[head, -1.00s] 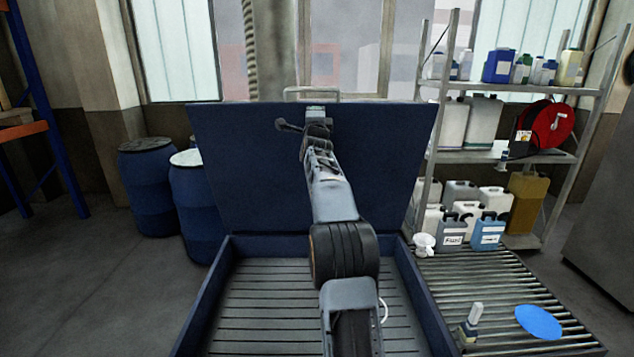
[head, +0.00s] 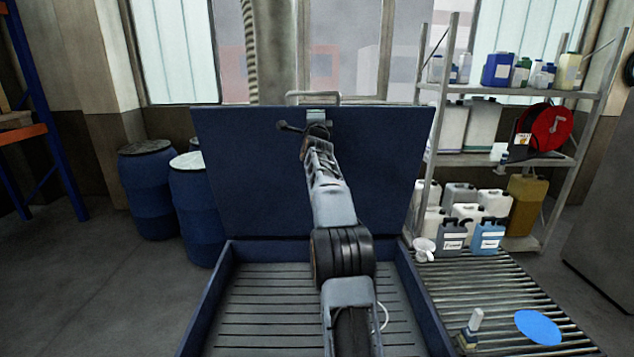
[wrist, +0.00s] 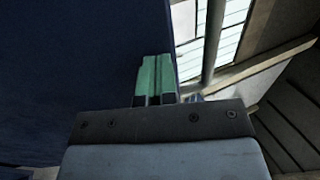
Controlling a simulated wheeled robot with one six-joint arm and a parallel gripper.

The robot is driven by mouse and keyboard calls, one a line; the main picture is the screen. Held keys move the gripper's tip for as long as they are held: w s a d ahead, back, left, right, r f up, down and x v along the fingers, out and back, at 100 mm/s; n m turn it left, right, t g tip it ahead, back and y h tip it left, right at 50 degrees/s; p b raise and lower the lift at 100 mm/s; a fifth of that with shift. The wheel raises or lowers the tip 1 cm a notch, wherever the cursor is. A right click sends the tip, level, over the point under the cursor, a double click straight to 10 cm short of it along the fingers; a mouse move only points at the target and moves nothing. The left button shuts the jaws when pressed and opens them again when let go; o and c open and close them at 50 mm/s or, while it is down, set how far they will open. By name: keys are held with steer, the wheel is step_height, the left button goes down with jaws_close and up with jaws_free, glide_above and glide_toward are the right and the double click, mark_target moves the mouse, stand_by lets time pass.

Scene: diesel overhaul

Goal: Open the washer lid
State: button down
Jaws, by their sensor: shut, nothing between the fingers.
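The dark blue washer lid (head: 240,170) stands raised, close to upright, at the back of the washer tub in the head view. A metal handle bar (head: 312,96) shows at its top edge. My arm reaches over the tub, and my gripper (head: 318,118) is at the upper middle of the lid, just below the handle. In the wrist view my gripper's green fingers (wrist: 155,78) are together with nothing between them, beside the blue lid face (wrist: 75,60). Whether they touch the lid is not clear.
The washer tub (head: 205,300) is open, with a slatted floor. Blue drums (head: 147,190) stand to its left. A roller table (head: 495,290) with a blue disc (head: 537,327) and a small bottle stands right. A shelf (head: 560,157) of canisters stands behind it.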

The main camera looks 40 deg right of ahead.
steer(key=r+b+v, duration=0.1)
steer(key=b+v, duration=0.9)
steer(key=v, duration=0.3)
steer(key=shift+s+a+r+b, duration=0.15)
steer(key=shift+s+a+b, duration=0.15)
steer(key=shift+s+a, duration=0.15)
